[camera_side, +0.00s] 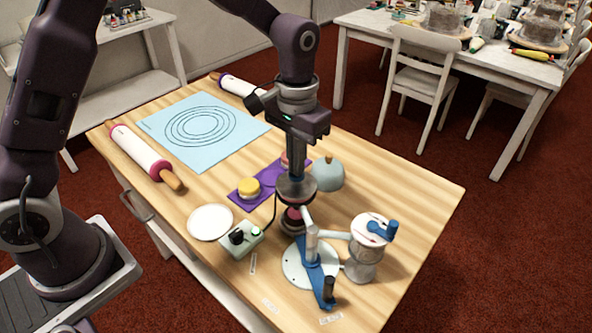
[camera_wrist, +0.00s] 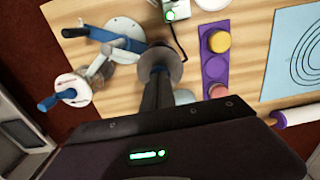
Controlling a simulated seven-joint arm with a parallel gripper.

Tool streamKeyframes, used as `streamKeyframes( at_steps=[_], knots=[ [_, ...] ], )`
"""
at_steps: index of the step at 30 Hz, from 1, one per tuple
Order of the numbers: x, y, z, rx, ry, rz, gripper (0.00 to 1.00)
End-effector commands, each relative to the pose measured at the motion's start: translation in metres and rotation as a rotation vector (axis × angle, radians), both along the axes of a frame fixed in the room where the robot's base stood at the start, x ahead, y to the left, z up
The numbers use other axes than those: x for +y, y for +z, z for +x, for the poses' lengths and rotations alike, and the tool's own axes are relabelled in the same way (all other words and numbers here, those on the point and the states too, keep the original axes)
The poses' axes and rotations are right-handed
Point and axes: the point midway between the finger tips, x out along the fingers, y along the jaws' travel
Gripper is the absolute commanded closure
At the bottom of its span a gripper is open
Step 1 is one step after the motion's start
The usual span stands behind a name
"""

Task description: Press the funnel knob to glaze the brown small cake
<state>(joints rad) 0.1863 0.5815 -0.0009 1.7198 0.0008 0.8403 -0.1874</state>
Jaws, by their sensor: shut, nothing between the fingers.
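My gripper (camera_side: 296,175) is shut and empty, pointing straight down at the centre of the dark round funnel top (camera_side: 297,189). In the wrist view the fingertips (camera_wrist: 160,76) overlap the middle of the grey funnel disc (camera_wrist: 172,62), where the knob is hidden. They look at or very near it; I cannot tell if they press. Below the funnel is a dark body with a pinkish band (camera_side: 292,214), next to the white turntable (camera_side: 296,263). I cannot make out the brown small cake; it may be hidden there.
A control box (camera_side: 247,241) and white plate (camera_side: 210,222) lie left of the funnel. A purple mat (camera_side: 268,176) holds a yellow cake (camera_side: 248,187) and a pink cake (camera_wrist: 217,90). A teal dome (camera_side: 329,174) stands close right. A blue-handled canister (camera_side: 364,262) stands front right.

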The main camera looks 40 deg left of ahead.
Motion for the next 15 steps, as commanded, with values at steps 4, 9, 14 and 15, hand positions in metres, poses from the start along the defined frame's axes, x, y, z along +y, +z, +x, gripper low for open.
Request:
streamKeyframes(
  at_steps=[4, 9, 14, 15],
  knots=[
    [0.0000, -0.0001, 0.0000, 0.000, 0.000, 0.000, 1.00],
    [0.0001, -0.0013, 0.0000, 0.000, 0.000, 0.000, 1.00],
    [0.0001, -0.0047, -0.0001, 0.001, 0.000, 0.000, 1.00],
    [0.0001, -0.0056, -0.0001, 0.001, 0.000, 0.000, 1.00]
  ],
)
